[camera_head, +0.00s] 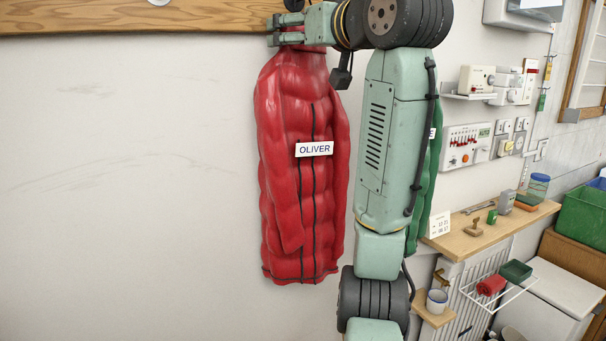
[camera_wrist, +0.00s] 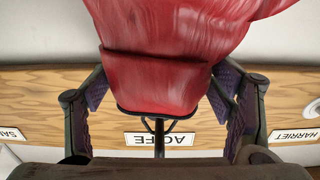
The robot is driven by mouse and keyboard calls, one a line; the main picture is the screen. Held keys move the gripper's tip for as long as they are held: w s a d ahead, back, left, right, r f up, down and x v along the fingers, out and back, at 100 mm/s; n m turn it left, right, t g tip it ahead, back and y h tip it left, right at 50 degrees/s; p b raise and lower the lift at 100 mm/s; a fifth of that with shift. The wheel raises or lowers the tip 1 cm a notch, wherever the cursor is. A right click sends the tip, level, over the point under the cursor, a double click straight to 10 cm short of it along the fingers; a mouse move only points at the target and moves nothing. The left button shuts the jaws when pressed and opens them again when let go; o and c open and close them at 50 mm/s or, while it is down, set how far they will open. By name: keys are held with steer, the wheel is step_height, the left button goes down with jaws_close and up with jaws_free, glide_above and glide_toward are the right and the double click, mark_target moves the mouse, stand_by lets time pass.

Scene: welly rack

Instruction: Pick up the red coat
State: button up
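The red coat (camera_head: 290,180) hangs upright against the wall, below the wooden rail, with a white OLIVER label (camera_head: 314,148) on its chest. My gripper (camera_head: 283,33) is at its collar, just under the rail. In the wrist view my gripper (camera_wrist: 160,95) has one finger on each side of the coat's collar (camera_wrist: 155,80). The fingers are wide apart and look open; some gap shows beside the lower collar, and whether the fingertips touch the cloth is unclear. A dark hook and loop (camera_wrist: 158,130) show at the collar's end.
The wooden rail (camera_head: 130,15) runs along the wall; its wrist-view labels include an upside-down HARRIET (camera_wrist: 293,135). A green coat (camera_head: 425,195) hangs behind my arm. A shelf (camera_head: 490,230) with small items stands right. The wall left of the red coat is bare.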

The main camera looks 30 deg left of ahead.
steer(key=c, duration=1.6)
